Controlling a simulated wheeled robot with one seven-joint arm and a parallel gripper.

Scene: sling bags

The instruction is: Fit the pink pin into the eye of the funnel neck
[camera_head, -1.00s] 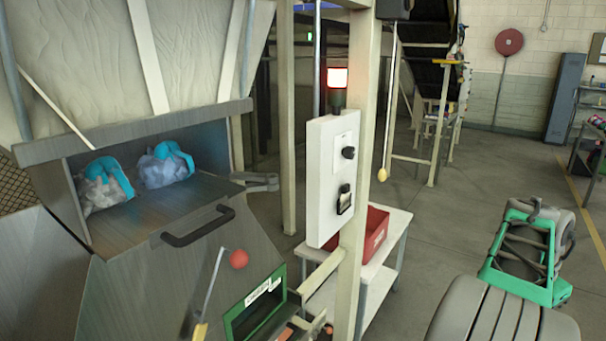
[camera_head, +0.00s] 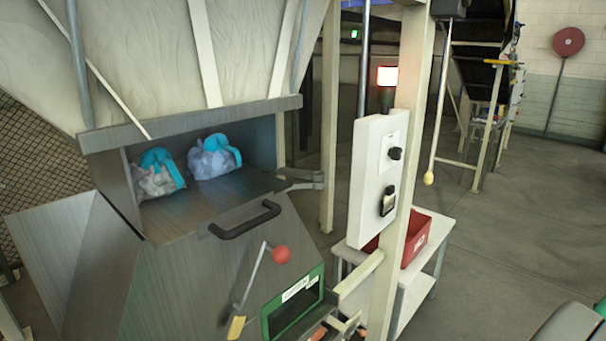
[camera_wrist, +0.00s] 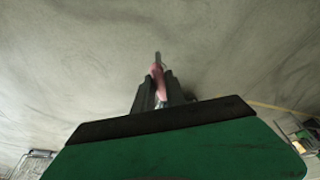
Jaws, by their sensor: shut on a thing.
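The pink pin (camera_wrist: 157,72) is held between the dark fingers of my gripper (camera_wrist: 158,84) in the wrist view. Its grey tip points away from the gripper, over blurred grey floor. The head view does not show my gripper or the pin. The grey metal funnel (camera_head: 130,205) stands at the left of the head view, with an open mouth holding bags with blue straps. A grey hinged bracket (camera_head: 300,179) sticks out at the right of its mouth. I cannot make out the eye with certainty. The wrist view does not show the funnel.
A lever with a red ball (camera_head: 281,255) and a green-framed slot (camera_head: 292,300) are on the funnel's front. A white control box (camera_head: 377,180) hangs on a cream post (camera_head: 413,150). A red crate (camera_head: 418,240) sits on a white table. Floor at the right is open.

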